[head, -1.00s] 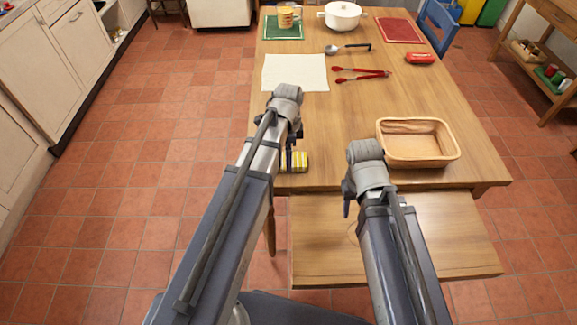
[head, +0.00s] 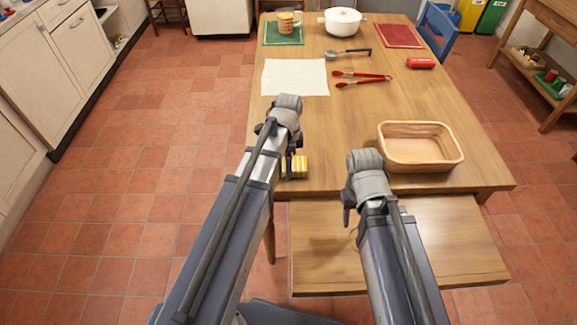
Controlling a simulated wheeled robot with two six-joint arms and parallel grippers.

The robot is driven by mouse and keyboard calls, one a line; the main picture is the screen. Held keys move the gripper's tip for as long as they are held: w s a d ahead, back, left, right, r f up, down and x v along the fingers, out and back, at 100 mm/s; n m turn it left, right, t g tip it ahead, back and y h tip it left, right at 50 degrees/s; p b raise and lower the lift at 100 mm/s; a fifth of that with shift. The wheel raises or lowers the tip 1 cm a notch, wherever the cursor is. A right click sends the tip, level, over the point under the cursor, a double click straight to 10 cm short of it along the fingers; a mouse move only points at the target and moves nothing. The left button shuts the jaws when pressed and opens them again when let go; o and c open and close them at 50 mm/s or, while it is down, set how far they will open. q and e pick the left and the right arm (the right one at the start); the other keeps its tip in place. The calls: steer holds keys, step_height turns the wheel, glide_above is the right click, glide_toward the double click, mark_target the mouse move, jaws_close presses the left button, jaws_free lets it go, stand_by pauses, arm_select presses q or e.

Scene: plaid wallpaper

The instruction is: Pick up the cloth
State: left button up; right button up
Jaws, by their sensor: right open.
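The white cloth (head: 295,77) lies flat on the wooden table, towards its left edge. My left gripper (head: 289,166) is nearer to me than the cloth, apart from it, beside a small yellow striped item (head: 296,167) at the table's near left. Its fingers are mostly hidden by my arm, so I cannot tell whether it is open. My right gripper (head: 347,207) is over the near edge of the table, left of the basket and well short of the cloth. It is open, and its fingers are partly hidden behind the wrist.
On the table (head: 330,125) are a wooden basket (head: 420,165), red tongs (head: 362,79), a ladle (head: 348,53), a red item (head: 420,62), a white pot (head: 342,21) and a mug (head: 286,22) on a green mat (head: 283,38). A bench (head: 400,250) stands in front.

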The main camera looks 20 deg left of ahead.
arm_select(q)
steer(key=shift+c, duration=0.8)
steer(key=shift+r, duration=0.1)
arm_select(e)
steer(key=shift+r, duration=0.15)
arm_select(q)
step_height(320, 180, up, 10)
steer(key=p, duration=1)
arm_select(e)
step_height(320, 180, up, 10)
